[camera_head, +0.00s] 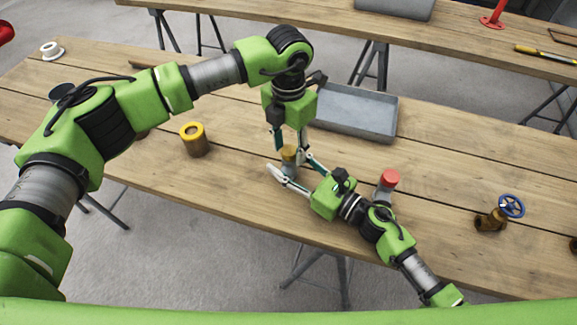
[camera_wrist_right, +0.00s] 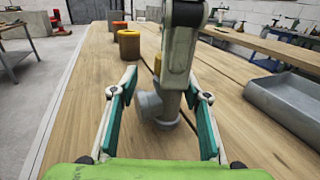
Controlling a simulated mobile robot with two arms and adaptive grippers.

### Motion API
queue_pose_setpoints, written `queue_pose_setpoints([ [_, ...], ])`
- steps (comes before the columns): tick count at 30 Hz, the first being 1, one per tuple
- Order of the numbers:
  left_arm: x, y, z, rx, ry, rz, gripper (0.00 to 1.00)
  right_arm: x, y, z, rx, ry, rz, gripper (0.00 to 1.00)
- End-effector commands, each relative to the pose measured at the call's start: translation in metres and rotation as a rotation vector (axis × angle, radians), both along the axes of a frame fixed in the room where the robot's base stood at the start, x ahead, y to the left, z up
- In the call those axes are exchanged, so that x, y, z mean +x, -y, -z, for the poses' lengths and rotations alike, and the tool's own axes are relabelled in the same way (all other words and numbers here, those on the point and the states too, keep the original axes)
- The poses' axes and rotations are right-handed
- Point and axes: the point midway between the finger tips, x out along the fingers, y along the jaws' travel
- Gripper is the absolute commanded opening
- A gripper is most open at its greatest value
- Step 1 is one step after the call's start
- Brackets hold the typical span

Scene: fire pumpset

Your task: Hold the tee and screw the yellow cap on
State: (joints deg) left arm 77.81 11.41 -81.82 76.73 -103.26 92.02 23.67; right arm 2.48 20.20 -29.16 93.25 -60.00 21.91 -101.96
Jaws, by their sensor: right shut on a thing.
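The grey tee (camera_wrist_right: 160,106) stands between the fingers of my right gripper (camera_wrist_right: 160,110), which is shut on it. In the head view the right gripper (camera_head: 296,168) reaches in from the right, low over the table. The yellow cap (camera_head: 289,153) is at the top of the tee; it also shows in the right wrist view (camera_wrist_right: 157,64), partly hidden by a left finger. My left gripper (camera_head: 290,143) points down from above, its fingers either side of the cap and apart from each other. It looks open. How the cap sits on the tee is hidden.
A brown cylinder with a yellow top (camera_head: 194,139) stands to the left. A grey metal tray (camera_head: 352,112) lies behind the grippers. A red-capped fitting (camera_head: 388,181) stands close to my right arm. A valve with a blue wheel (camera_head: 497,214) is farther right.

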Motion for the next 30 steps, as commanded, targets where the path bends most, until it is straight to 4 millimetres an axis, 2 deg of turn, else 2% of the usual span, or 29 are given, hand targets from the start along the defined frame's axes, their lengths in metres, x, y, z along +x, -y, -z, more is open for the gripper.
queue_pose_setpoints([
  [1, 0.000, 0.000, 0.000, 0.000, 0.000, 0.000, 0.34, 0.000, 0.001, 0.002, -0.004, -0.002, 0.002, 0.00],
  [5, 0.000, 0.000, 0.000, 0.000, 0.000, 0.000, 0.01, 0.000, 0.001, 0.002, -0.004, -0.002, 0.002, 0.00],
  [12, 0.000, 0.000, 0.000, 0.000, 0.000, 0.002, 0.00, 0.000, 0.001, 0.002, -0.004, -0.002, 0.002, 0.00],
  [13, 0.000, 0.000, 0.000, 0.000, 0.000, 0.002, 0.29, 0.000, 0.001, 0.002, -0.004, -0.002, 0.002, 0.00],
  [15, 0.000, 0.000, 0.000, 0.000, 0.000, 0.002, 0.46, 0.000, 0.001, 0.002, -0.004, -0.002, 0.002, 0.00],
  [26, 0.000, 0.000, -0.002, 0.000, 0.000, 0.002, 0.46, 0.000, 0.001, 0.002, -0.004, -0.002, 0.002, 0.00],
  [30, 0.001, 0.000, -0.016, -0.001, 0.003, 0.002, 0.46, 0.000, 0.001, 0.002, -0.004, -0.002, 0.002, 0.00],
])
